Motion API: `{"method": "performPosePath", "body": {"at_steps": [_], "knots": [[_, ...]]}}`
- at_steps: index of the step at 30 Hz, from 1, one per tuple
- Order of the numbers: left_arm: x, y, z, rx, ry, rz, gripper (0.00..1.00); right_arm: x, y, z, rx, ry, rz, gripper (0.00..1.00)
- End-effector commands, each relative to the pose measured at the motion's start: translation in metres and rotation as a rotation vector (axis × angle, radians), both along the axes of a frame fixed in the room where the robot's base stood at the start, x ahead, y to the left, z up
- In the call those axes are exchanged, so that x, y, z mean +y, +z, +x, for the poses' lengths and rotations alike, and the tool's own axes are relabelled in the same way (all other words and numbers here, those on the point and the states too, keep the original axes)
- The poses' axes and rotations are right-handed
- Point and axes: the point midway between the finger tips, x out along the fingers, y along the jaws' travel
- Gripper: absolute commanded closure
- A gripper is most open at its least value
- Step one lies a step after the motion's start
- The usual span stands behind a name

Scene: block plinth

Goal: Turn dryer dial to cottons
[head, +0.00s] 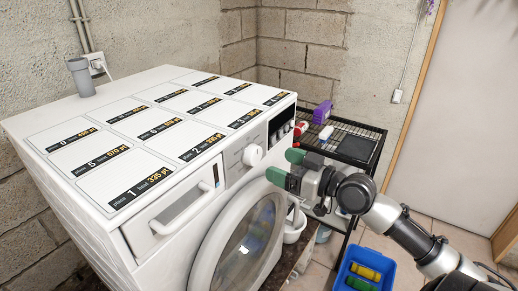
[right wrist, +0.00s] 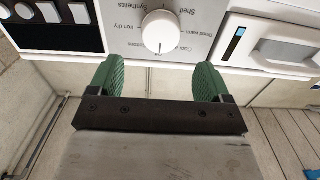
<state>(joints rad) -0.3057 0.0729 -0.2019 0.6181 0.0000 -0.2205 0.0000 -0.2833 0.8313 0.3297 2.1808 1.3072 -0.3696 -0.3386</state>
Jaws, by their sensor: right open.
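The dryer dial (head: 252,155) is a white round knob on the front panel of the white dryer (head: 115,197). In the right wrist view the dial (right wrist: 160,32) sits beyond the gripper, with printed words around it such as "Iron dry", "Shell" and "Synthetics"; some labels are too small or cut off to read. My right gripper (head: 286,167) has green finger pads and is open. Its fingers (right wrist: 157,82) point toward the dial, which lies between their lines, apart from them. A small mark shows on the dial's lower edge in the wrist view. My left gripper is not seen.
Labelled white panels (head: 150,128) and a grey cup (head: 81,77) are on the dryer top. The drawer handle (head: 181,211) and round door (head: 240,250) are near the dial. A black rack (head: 345,125) and blue crate (head: 366,254) stand to the right.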

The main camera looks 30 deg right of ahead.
Motion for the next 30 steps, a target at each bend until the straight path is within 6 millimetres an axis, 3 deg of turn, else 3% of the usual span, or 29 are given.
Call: {"method": "performPosePath", "body": {"at_steps": [3,12,26,30], "knots": [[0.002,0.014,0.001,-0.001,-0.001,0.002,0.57,0.007,0.006,0.017,-0.002,0.001,0.002,0.21],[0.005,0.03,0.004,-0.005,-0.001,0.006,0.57,0.021,0.003,0.052,-0.001,-0.001,0.003,0.21],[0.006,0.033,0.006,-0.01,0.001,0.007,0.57,0.026,-0.001,0.062,0.001,0.001,-0.002,0.21],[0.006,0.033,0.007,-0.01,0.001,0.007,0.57,0.026,-0.001,0.062,0.001,0.001,-0.002,0.41]]}}
